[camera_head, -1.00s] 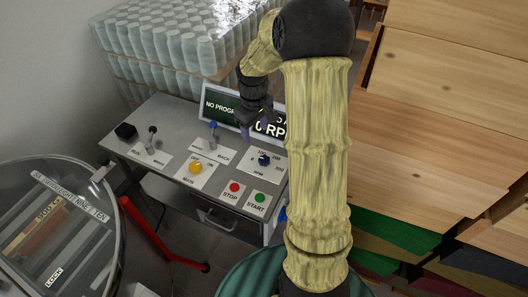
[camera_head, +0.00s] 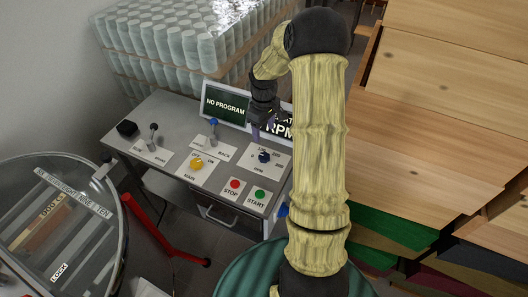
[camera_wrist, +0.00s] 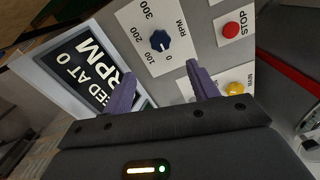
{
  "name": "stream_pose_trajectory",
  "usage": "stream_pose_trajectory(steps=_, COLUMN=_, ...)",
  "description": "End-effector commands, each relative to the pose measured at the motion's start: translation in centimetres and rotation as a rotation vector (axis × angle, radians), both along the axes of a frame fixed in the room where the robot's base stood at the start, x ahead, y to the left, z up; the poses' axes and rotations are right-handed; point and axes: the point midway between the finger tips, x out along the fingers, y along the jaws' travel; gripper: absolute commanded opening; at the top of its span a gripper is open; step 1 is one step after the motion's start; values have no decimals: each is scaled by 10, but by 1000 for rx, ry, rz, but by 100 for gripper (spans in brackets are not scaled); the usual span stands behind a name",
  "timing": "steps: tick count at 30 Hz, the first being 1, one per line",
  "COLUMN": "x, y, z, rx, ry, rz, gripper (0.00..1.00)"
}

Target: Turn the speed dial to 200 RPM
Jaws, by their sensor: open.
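The blue speed dial (camera_head: 264,156) sits on a white plate on the grey console. In the wrist view the dial (camera_wrist: 160,40) is ringed by the marks 0, 100, 200 and 300, and a small white mark on it appears to face the 0. My gripper (camera_head: 261,131) is just above and behind the dial in the head view. In the wrist view its purple fingers (camera_wrist: 161,76) are open and empty, apart from the dial. The display (camera_wrist: 88,70) there reads "ED AT 0 RPM", partly hidden by a finger.
The yellow main switch (camera_head: 197,164), red stop button (camera_head: 235,184) and green start button (camera_head: 259,194) are near the dial. Stacked wooden boxes (camera_head: 440,90) fill the right side.

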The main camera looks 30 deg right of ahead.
Motion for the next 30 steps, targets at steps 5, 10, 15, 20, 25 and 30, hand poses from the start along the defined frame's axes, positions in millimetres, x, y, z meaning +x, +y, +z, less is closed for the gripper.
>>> stream_pose_trajectory(steps=5, x=-1, y=1, z=-32, rx=2, ry=4, rz=3, gripper=59)
stream_pose_trajectory(steps=10, x=-1, y=1, z=-62, rx=2, ry=4, rz=2, gripper=59)
stream_pose_trajectory(steps=15, x=-1, y=1, z=-90, rx=1, ry=4, rz=1, gripper=59)
stream_pose_trajectory(steps=20, x=0, y=1, z=-113, rx=2, ry=1, rz=1, gripper=59)
stream_pose_trajectory(steps=25, x=0, y=1, z=-125, rx=0, ry=0, rz=0, gripper=59)
stream_pose_trajectory(steps=30, x=0, y=1, z=-127, rx=0, ry=-1, rz=0, gripper=59)
